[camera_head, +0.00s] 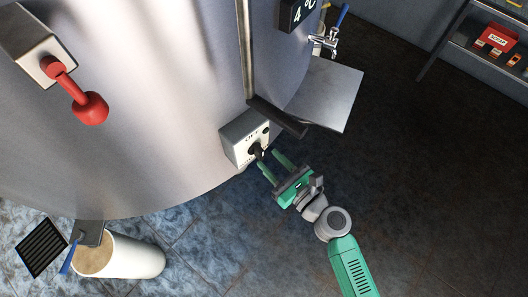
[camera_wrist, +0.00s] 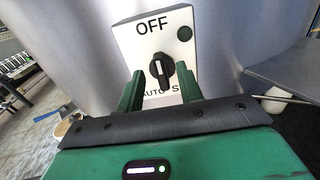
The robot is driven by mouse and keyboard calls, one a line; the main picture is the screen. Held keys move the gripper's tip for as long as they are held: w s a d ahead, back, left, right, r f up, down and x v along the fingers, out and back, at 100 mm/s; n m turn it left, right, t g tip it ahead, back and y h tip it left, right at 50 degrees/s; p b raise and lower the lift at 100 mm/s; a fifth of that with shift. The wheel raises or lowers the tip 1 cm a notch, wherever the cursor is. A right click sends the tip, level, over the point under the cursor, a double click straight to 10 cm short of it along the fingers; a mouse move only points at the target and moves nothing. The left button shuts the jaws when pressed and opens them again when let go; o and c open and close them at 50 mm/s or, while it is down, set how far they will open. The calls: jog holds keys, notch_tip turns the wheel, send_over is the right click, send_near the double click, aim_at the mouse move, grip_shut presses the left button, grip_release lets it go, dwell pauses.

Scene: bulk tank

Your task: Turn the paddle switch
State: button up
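The paddle switch (camera_wrist: 160,73) is a black knob with a white mark on a white control box (camera_wrist: 128,40) fixed to the tank. The box face reads OFF above the knob, with AUTO and another partly hidden label below. In the head view the knob (camera_head: 257,150) sits on the box (camera_head: 240,133) low on the tank wall. My green gripper (camera_head: 277,164) is open and points at the box. In the wrist view its two fingers (camera_wrist: 160,88) stand left and right of the knob, apart from it, with nothing between them. Whether the fingertips reach the knob's depth is unclear.
A dark handle (camera_head: 278,118) juts from the tank just above right of the box. A metal shelf plate (camera_head: 330,93) and tap (camera_head: 325,40) are further right. A red lever (camera_head: 85,100) is upper left. A white bucket (camera_head: 135,256) stands lower left.

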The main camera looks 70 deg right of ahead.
aim_at(263, 154)
jog(key=x, duration=0.3)
jog(key=shift+w+d, duration=0.1)
jog(key=shift+w, duration=0.15)
grip_shut()
